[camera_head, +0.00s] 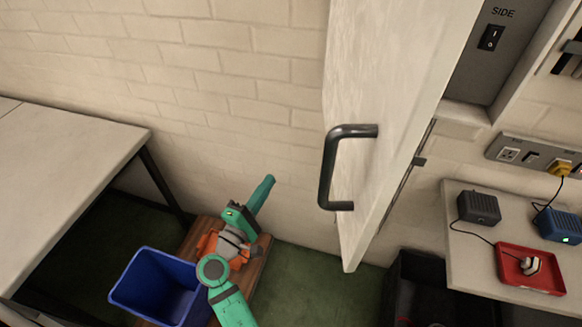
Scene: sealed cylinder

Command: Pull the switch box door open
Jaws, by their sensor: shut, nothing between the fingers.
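The switch box door (388,90) is a pale, worn panel that stands swung out from the wall, seen nearly along its edge. A black bar handle (328,168) sticks out from its left face. Right of the door, part of the grey box front (480,75) shows a black rocker switch (491,38) under the word SIDE. My gripper (264,189), at the end of my teal arm, appears shut and empty. It is low and left of the handle, clear of it and of the door. Fine finger detail is too small to see.
A pale table (60,170) fills the left, with a blue bin (160,285) beside it. A wooden board (255,268) with orange parts lies below my arm. At right, a shelf (470,250) holds a red tray (530,268) and adapters, above a black crate (425,270).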

